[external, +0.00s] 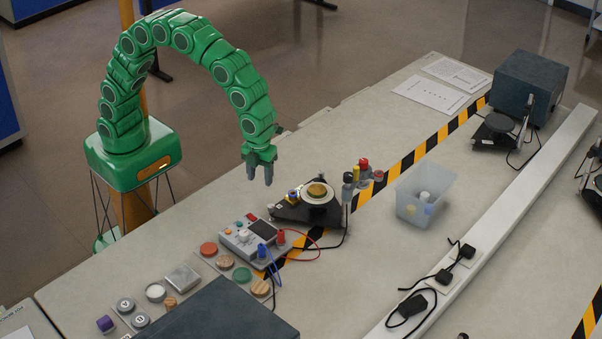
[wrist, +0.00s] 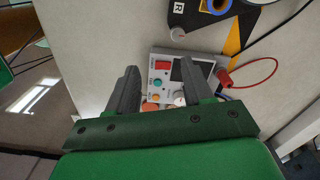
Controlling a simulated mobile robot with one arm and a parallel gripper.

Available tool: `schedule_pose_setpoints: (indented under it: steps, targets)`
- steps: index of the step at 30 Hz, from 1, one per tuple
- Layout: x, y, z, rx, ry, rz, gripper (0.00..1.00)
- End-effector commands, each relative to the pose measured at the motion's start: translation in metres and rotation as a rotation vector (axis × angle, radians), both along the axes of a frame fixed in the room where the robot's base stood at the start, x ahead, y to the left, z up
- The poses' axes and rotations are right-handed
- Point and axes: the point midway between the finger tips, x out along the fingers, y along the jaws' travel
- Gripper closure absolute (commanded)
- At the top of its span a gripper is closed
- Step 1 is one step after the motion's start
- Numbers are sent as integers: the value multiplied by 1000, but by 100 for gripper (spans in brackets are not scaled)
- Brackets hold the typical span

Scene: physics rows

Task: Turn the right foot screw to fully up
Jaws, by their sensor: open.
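A black levelling base (external: 290,213) with a round brass-topped disc (external: 317,191) stands on the bench, right of and below my gripper in the external view. In the wrist view a corner of this base (wrist: 206,22) shows at the top, with a white letter R and a pale foot screw knob (wrist: 178,34) beside it. My gripper (external: 260,181) hangs above the bench, pointing down, open and empty. In the wrist view its two fingers (wrist: 159,68) are spread, and the knob lies beyond the tips, apart from them. The screw's height setting cannot be read.
A grey meter box (external: 255,238) with cables stands close to the base; it also shows between and beyond my fingers (wrist: 170,65). Coloured discs and knobs lie nearer the front. Small bottles (external: 357,175) and a clear bin (external: 423,190) stand to the right.

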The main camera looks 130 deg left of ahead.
Motion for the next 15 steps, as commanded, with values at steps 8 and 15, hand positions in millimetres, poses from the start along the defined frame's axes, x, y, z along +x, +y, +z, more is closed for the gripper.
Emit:
schedule_pose_setpoints:
  steps: [8,15]
  targets:
    - [25,15,-23,2,-11,-92,49]
    - [27,16,-31,1,-12,-100,49]
